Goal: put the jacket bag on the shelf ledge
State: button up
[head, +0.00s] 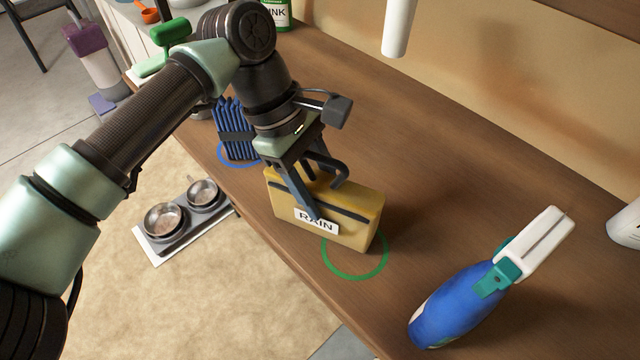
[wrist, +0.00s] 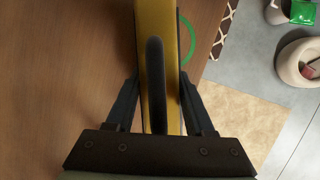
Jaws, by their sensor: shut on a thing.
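The jacket bag (head: 345,232) is a yellow box-shaped bag with a dark band, a dark top handle and a white "RAIN" label. In the head view it is upright at the wooden ledge (head: 440,190), beside and partly over a green ring (head: 357,276). My gripper (head: 318,200) comes down over it from above, shut on it with one finger on each broad side. In the wrist view the yellow bag (wrist: 173,50) runs between the two fingers (wrist: 160,110), with its dark handle in the middle. Whether its base touches the wood is hard to tell.
A blue ribbed item (head: 236,130) stands in a blue ring left of the bag. A blue bottle with a white and teal top (head: 455,300) lies at the right front. Metal bowls (head: 164,221) are on the floor. Wood behind the bag is clear.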

jog(key=shift+f, duration=0.15)
jog(key=o, duration=1.3)
jog(key=shift+c, duration=0.2)
jog(key=v, duration=1.2)
